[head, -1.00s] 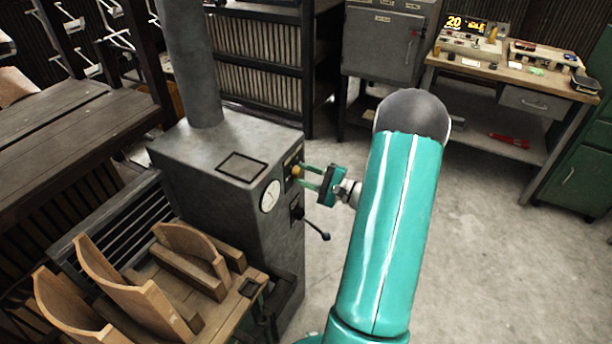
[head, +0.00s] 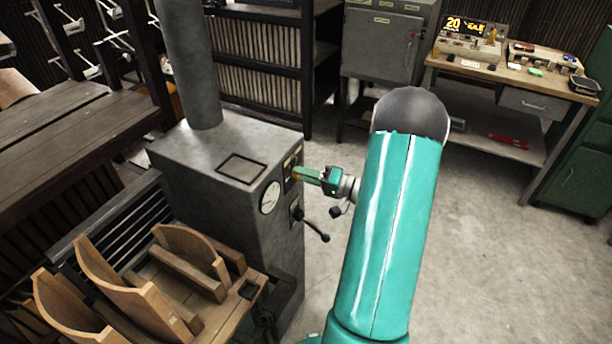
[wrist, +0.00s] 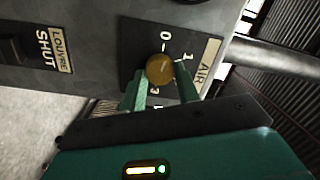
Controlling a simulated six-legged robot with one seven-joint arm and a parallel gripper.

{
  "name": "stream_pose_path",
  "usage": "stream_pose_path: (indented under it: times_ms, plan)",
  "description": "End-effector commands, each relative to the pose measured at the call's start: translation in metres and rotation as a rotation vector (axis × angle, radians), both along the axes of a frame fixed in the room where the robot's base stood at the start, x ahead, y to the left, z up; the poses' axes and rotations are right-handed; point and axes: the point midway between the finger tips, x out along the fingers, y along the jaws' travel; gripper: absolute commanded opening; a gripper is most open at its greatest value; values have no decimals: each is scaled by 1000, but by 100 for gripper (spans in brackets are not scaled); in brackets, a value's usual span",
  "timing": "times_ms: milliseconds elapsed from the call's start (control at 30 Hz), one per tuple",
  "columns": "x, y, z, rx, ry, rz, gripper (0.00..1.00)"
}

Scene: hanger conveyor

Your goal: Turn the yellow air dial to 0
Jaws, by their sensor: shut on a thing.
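The yellow air dial (wrist: 159,68) is a round knob on a dark plate beside the AIR label (wrist: 208,63) in the wrist view. The marks 0, 1 and 3 show around it. A faint line on the knob seems to slant toward the upper right, near the 1, but its exact setting is hard to read. My gripper (wrist: 160,80) has its green fingers on both sides of the knob and is shut on it. In the head view, my gripper (head: 301,174) reaches the side of the grey machine (head: 240,225), and its fingers mostly hide the dial.
A round gauge (head: 270,197) and a lever with a dark ball end (head: 325,238) are on the same machine face, close below my gripper. A LOUVRE SHUT label (wrist: 55,50) shows in the wrist view. Open floor (head: 480,230) lies to the right.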

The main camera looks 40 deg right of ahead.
Motion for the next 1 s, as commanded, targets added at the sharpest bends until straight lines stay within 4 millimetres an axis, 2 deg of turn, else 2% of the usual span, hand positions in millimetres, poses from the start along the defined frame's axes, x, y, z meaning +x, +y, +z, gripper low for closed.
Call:
stream_pose_path:
  times_ms: [300, 867, 900, 1000]
  plan:
    - [-1, -1, 0, -146, -51, -2, 9]
    - [-1, -1, 0, -182, -63, -2, 9]
    - [-1, -1, 0, -182, -63, -2, 33]
    - [-1, -1, 1, -182, -63, -2, 53]
